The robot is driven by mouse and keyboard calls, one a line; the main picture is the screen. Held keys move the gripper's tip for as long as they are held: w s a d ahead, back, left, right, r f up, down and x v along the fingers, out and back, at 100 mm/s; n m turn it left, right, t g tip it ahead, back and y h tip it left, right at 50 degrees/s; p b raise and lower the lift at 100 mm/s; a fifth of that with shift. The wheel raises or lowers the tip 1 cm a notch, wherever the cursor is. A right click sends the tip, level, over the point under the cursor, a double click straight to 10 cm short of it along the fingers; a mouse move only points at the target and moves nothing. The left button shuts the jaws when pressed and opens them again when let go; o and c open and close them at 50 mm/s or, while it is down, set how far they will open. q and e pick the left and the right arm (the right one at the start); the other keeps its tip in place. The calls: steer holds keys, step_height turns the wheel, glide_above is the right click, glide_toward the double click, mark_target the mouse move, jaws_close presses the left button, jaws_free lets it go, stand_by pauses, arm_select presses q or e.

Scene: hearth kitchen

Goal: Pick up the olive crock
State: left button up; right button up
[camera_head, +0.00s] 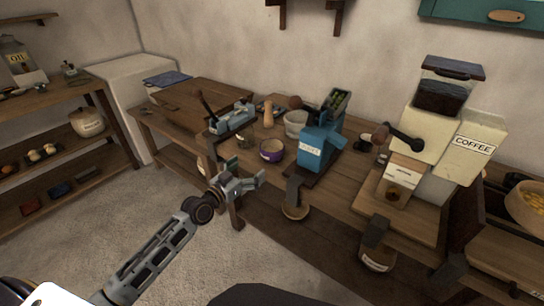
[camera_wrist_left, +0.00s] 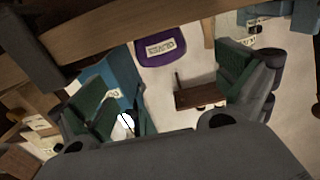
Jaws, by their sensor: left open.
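A rounded beige crock (camera_head: 87,123) with a label sits on the left shelf. I cannot read either label, so I cannot tell for certain which is the olive crock. My left gripper (camera_head: 250,186) is open and empty, in front of the bench and below the purple crock, apart from it. In the left wrist view its fingers (camera_wrist_left: 178,92) are spread wide. My right gripper is out of view.
On the bench (camera_head: 345,205), a blue grinder (camera_head: 316,150) stands just right of the purple crock. A coffee grinder (camera_head: 442,130) stands farther right. The floor (camera_head: 130,210) left of the gripper is clear.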

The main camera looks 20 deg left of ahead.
mark_target(264, 155)
arm_select(q)
steer(key=shift+d+r, duration=0.1)
steer(key=shift+r, duration=0.05)
steer(key=shift+w, duration=0.15)
steer(key=shift+x, duration=2.85)
steer(key=shift+w+d, duration=0.2)
steer(key=shift+w, duration=0.4)
steer(key=shift+w+d, duration=0.25)
steer(key=shift+w, duration=0.35)
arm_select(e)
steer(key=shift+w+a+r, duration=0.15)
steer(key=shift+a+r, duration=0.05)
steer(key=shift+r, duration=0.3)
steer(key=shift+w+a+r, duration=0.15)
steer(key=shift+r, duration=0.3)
arm_select(q)
steer(key=shift+w+b, duration=0.1)
steer(key=shift+b, duration=0.2)
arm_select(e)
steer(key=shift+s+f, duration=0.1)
